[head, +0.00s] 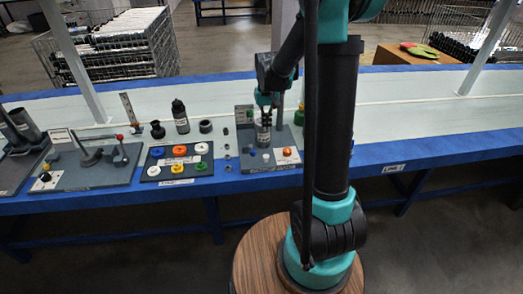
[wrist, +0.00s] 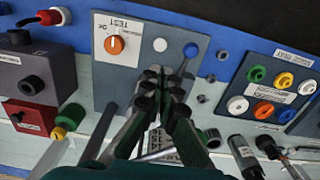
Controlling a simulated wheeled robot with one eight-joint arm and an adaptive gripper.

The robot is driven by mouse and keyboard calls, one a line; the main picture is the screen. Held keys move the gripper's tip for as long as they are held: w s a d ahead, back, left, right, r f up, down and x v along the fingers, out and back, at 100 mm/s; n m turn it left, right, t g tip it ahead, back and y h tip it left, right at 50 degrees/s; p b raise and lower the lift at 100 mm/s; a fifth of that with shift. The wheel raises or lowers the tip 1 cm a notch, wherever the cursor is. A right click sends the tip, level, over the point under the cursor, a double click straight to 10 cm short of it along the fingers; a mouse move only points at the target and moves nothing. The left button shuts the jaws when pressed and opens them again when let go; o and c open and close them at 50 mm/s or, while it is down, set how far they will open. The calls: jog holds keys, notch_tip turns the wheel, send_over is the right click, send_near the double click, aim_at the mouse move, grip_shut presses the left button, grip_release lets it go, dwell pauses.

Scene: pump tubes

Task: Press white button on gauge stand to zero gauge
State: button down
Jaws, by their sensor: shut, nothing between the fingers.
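The grey stand (head: 255,167) is on the blue-edged table in the head view. It also fills the upper middle of the wrist view (wrist: 110,80). The white button (wrist: 160,45) is on its plate, between an orange TEST knob (wrist: 115,45) and a round blue spot (wrist: 190,50). The white button is small in the head view (head: 265,157). My gripper (wrist: 163,78) is shut and empty over the stand, its tips just below the white button in the wrist view, apart from it in the picture. Height above the plate is unclear. It partly hides the stand's body (head: 263,135).
A dark tray (head: 150,172) with coloured rings lies left of the stand, with a black bottle (head: 180,117) behind it. A plate with a red-ended lever (head: 118,137) is farther left. The wrist view shows a red block (wrist: 30,115) and a yellow-green cap (wrist: 68,120) beside the stand.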

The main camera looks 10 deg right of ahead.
aim_at(265, 156)
jog(key=shift+w+a, duration=0.15)
jog(key=shift+w, duration=0.05)
notch_tip(265, 156, down, 14)
jog(key=shift+f, duration=0.1)
dwell(0.8)
jog(key=shift+s+f, duration=0.1)
jog(key=shift+f, duration=1.05)
dwell(0.5)
notch_tip(265, 156, up, 14)
dwell(0.6)
